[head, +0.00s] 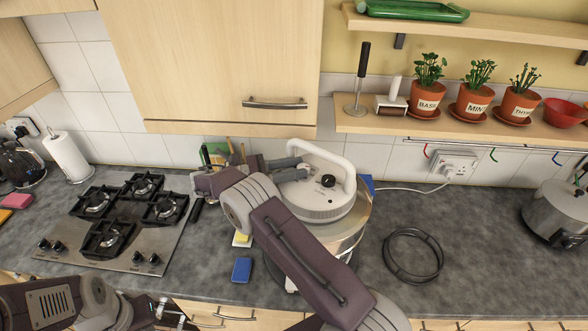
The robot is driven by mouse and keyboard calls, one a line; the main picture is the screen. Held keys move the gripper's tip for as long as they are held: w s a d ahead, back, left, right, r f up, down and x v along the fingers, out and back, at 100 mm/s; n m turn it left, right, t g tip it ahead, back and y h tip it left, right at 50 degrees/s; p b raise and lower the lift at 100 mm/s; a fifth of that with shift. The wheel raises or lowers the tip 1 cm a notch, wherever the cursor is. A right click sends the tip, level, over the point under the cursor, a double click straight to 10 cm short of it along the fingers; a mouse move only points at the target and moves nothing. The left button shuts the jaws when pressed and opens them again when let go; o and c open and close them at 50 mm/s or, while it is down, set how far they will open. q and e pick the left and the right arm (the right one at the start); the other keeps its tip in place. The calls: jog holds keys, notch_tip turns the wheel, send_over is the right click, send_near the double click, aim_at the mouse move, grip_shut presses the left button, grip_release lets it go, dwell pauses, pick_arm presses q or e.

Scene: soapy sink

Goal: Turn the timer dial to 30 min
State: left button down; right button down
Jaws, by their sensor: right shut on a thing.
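A round white lid (308,207) with an arched handle (335,160) is over a steel pot (345,246) in the middle of the counter. A black knob (328,181) is on top of the lid. No dial marks or minute numbers can be read. My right gripper (295,170) is at the lid's left side, with its fingers by the handle's left end, and is shut there. The exact contact is partly hidden. My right forearm covers part of the pot. My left gripper (172,313) is low at the left, small and partly cut off, away from the pot.
A gas hob (122,220) is to the left. A second pot (556,215) stands at the far right.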

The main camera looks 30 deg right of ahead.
jog(key=c, duration=1)
grip_release()
jog(key=shift+o, duration=0.2)
jog(key=shift+s, duration=0.15)
jog(key=shift+r+t, duration=0.1)
jog(key=shift+t, duration=0.2)
